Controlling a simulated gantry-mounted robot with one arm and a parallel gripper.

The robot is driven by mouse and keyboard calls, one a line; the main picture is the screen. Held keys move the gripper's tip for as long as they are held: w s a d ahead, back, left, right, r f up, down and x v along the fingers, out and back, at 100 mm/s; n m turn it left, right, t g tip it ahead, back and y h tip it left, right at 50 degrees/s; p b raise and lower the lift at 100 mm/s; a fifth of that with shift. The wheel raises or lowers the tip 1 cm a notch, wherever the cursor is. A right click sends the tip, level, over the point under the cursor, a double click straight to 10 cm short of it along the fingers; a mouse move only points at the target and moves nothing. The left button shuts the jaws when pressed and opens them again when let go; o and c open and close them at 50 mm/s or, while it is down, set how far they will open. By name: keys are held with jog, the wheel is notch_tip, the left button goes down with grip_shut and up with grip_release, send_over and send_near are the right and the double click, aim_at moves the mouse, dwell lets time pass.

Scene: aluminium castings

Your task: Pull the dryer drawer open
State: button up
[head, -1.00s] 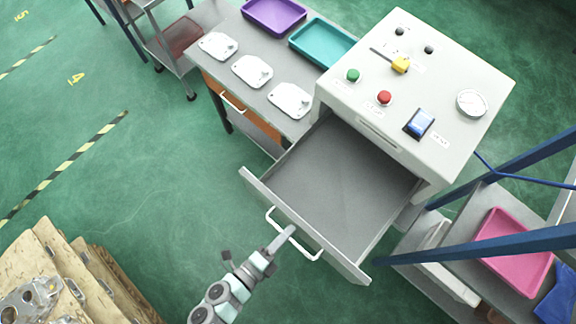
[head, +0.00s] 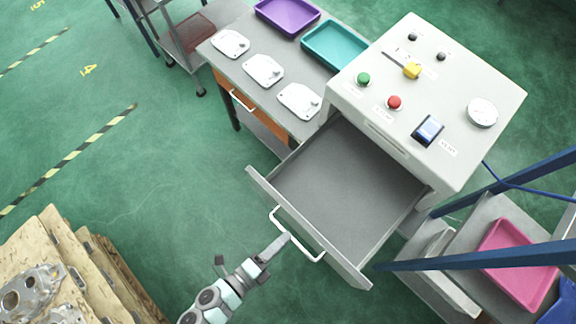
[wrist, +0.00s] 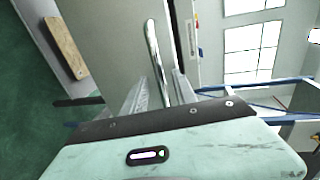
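The dryer (head: 455,95) is a white box with buttons on its top. Its grey drawer (head: 345,190) stands pulled well out and is empty inside. The white bar handle (head: 310,251) is on the drawer front. My gripper (head: 285,238) is at the handle, its tip overlapping the bar's left half in the head view. In the wrist view the shiny handle (wrist: 156,60) runs between my gripper's two grey fingers (wrist: 157,92). The fingers look spread, with gaps beside the bar. Whether either finger touches it is hard to tell.
A bench with white castings (head: 263,70), a purple tray (head: 287,16) and a teal tray (head: 335,45) stands left of the dryer. A blue-framed rack with a pink tray (head: 515,262) is at right. Wooden pallets (head: 85,262) are at lower left. Green floor between is clear.

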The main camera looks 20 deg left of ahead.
jog(key=v, duration=0.7)
jog(key=shift+s, duration=0.3)
jog(key=shift+a, duration=0.15)
